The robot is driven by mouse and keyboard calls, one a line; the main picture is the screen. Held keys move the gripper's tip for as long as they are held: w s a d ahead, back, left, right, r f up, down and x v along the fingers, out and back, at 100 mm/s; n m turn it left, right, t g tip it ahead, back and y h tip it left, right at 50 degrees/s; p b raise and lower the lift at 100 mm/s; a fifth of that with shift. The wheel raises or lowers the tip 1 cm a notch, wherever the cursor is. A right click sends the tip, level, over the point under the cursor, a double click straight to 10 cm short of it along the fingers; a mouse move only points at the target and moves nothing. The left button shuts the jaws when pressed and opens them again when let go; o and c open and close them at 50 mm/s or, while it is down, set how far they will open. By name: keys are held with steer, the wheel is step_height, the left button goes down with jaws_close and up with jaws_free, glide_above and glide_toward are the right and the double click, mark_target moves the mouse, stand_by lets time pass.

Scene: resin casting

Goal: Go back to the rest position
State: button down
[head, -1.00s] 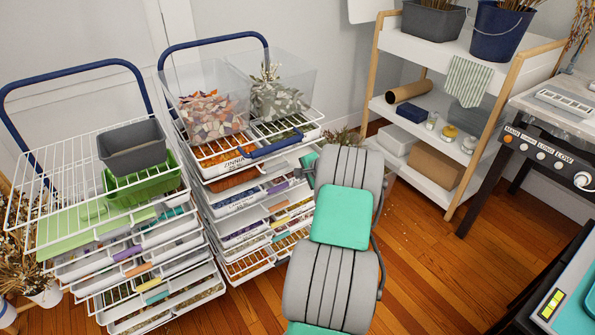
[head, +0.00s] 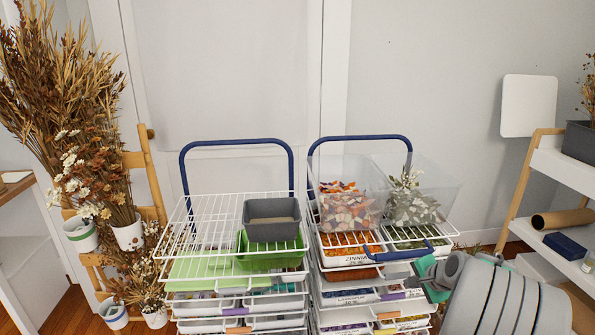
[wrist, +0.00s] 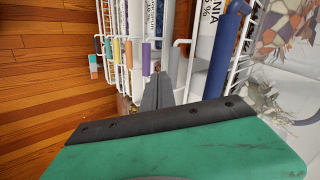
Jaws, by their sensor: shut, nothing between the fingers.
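My gripper (wrist: 158,90) is shut and empty in the wrist view, its dark fingers close together in front of the teal wrist housing. It points along the side of the right drawer trolley, near the white wire drawers and the blue handle (wrist: 225,50). In the head view my grey arm fills the lower right. Its teal end is beside the right trolley's front right side, and the fingertips are hard to make out there. I cannot tell whether the gripper touches the trolley.
The right trolley (head: 350,257) carries clear bins of dried petals (head: 345,205). The left trolley (head: 215,215) holds a grey bin (head: 271,218) and a green basket (head: 272,248). Dried flowers (head: 85,140) stand at left, a white shelf (head: 555,205) at right. Wooden floor (wrist: 45,60) is clear beside the drawers.

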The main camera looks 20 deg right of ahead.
steer(key=a+r+n+g+y+p, duration=0.15)
steer(key=a+r+n, duration=0.3)
steer(key=a, duration=0.55)
steer(key=a+r+n+g+h+p, duration=0.1)
steer(key=a+r+n+p, duration=0.2)
steer(key=a+r, duration=0.55)
steer(key=s+a+r+n+g+p, duration=0.1)
steer(key=s+a+n+p, duration=0.1)
steer(key=s+a+n, duration=0.2)
steer(key=s+a+r+n+g+p, duration=0.1)
steer(key=s+a+n, duration=0.4)
steer(key=s+a, duration=0.6)
steer(key=a+r+p, duration=0.1)
steer(key=a+p, duration=0.1)
steer(key=a, duration=0.1)
steer(key=shift+s+a+r, duration=0.15)
steer(key=shift+s+r, duration=0.1)
steer(key=shift+n+g, duration=0.25)
